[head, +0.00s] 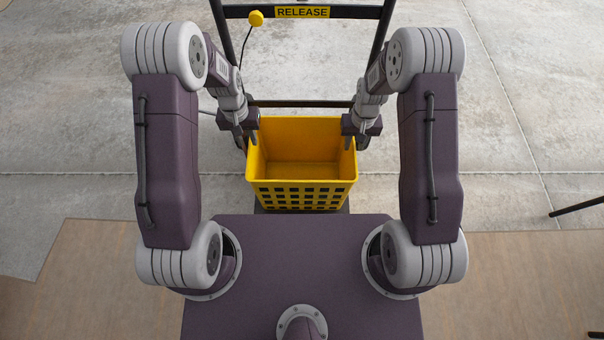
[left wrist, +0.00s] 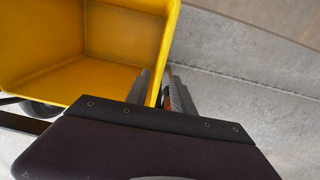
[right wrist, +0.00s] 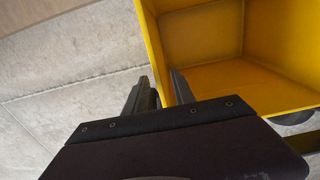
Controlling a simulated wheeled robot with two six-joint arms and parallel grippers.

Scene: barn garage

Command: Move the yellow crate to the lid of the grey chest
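The yellow crate (head: 302,180) is upright and open at the top, in front of my body at the middle of the head view. It looks empty, with a lattice of holes in its near wall. My left gripper (head: 246,137) has one finger inside and one outside the crate's left wall, closed close against it in the left wrist view (left wrist: 158,82). My right gripper (head: 354,142) straddles the right wall the same way, as the right wrist view (right wrist: 160,84) shows. The grey chest is not in view.
A black-framed cart (head: 384,35) with a yellow "RELEASE" label (head: 302,12) and a yellow knob (head: 256,18) stands just beyond the crate. A dark surface shows under the crate's near edge. Concrete floor (head: 510,130) is open on both sides. A thin dark bar (head: 577,207) lies at the right edge.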

